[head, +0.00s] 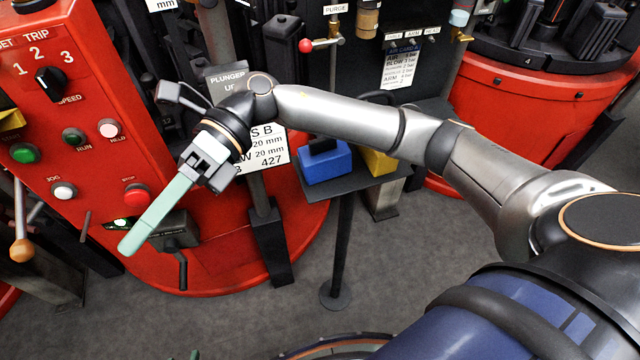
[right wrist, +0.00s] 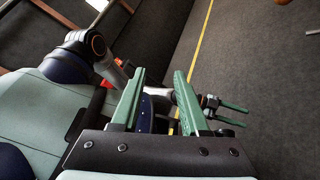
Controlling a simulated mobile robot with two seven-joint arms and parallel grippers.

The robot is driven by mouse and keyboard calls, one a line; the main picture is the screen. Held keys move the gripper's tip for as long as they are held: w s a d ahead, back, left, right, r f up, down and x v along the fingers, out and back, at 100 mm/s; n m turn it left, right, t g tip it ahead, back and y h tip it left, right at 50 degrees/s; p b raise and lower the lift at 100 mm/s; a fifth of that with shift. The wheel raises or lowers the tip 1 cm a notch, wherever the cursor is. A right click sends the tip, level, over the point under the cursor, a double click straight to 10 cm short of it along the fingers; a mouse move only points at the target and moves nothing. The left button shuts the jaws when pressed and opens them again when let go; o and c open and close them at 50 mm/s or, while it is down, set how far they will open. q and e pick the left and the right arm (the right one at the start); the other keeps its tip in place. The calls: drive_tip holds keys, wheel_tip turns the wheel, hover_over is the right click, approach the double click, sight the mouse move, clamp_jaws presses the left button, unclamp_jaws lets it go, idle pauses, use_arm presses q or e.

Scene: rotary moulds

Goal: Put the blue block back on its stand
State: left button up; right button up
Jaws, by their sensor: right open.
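The blue block (head: 325,166) has a dark top. It sits on the left part of the small dark stand plate (head: 352,193), which is carried on a thin post with a round foot. My right gripper (head: 130,246) is left of the block, pointing down and left in front of the red machine, away from the stand. In the right wrist view, the green fingers of my right gripper (right wrist: 160,72) are apart with nothing between them. My left gripper (right wrist: 234,116) shows there at a distance, its fingers apart and empty.
A yellow block (head: 378,162) is just right of the blue one, partly hidden by my arm. A red control panel (head: 80,105) with knobs and buttons stands at left. A red rotary machine (head: 540,115) is at right. The grey floor (head: 400,270) is open in front.

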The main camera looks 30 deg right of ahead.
drive_tip(key=w+m+t+y, duration=0.75)
drive_tip(key=m+t, duration=0.55)
drive_tip(key=m, duration=0.5)
drive_tip(key=w+d+f+m+t+h, duration=0.2)
drive_tip(key=d+f+m+t+h, duration=0.3)
drive_tip(key=m, duration=0.3)
drive_tip(key=w+d+f+m+t+h, duration=0.3)
drive_tip(key=f+m+t+h, duration=0.3)
drive_tip(key=m, duration=0.3)
drive_tip(key=s+d+f+m+g+h, duration=0.2)
drive_tip(key=s+d+f+m, duration=0.2)
drive_tip(key=f, duration=0.5)
drive_tip(key=s+d+f+m+g+h, duration=0.3)
drive_tip(key=s+d+f, duration=0.1)
drive_tip(key=s+f, duration=0.3)
drive_tip(key=s+d+f+m+g+h, duration=0.2)
drive_tip(key=s+f, duration=0.4)
drive_tip(key=f, duration=0.5)
drive_tip(key=d+m+h, duration=0.1)
drive_tip(key=d+m, duration=0.1)
drive_tip(key=shift+m+g, duration=0.3)
drive_tip(key=shift+w+a+h, duration=0.1)
drive_tip(key=shift+h, duration=0.15)
